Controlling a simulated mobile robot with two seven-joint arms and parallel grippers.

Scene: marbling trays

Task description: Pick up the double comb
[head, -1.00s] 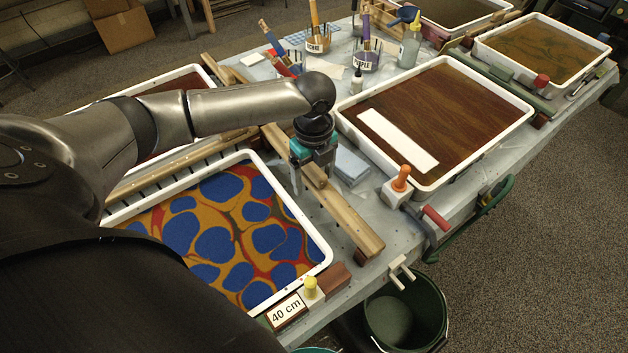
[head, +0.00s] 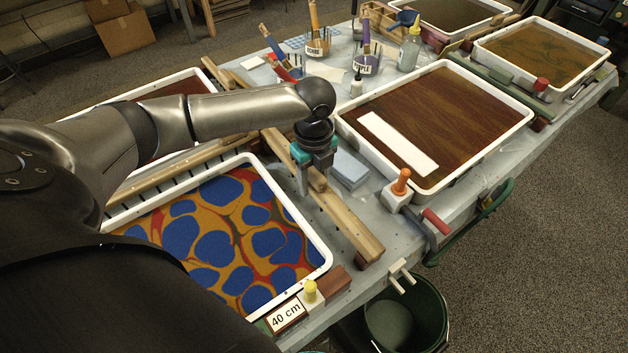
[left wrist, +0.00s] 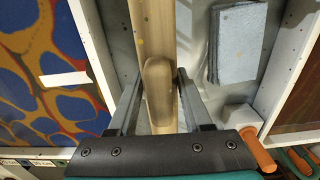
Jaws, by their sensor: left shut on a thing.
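The double comb (head: 345,222) shows as long, light wooden bars lying across the gap between the blue-and-orange marbled tray (head: 325,262) and the brown tray (head: 525,115). My left gripper (head: 313,180) points down over the bars, its fingers on either side of the upper bar. In the left wrist view, the fingers (left wrist: 157,95) flank the round-ended upper wooden bar (left wrist: 158,75) and are shut on it. A longer bar runs beneath. Any comb teeth are hard to make out. My right gripper is not in view.
A grey-blue block (head: 350,169) lies just right of the gripper. An orange-knobbed white block (head: 397,195) stands by the brown tray. Brush pots (head: 367,64) and bottles (head: 410,48) stand at the back. A green bucket (head: 405,315) is below the table's front edge.

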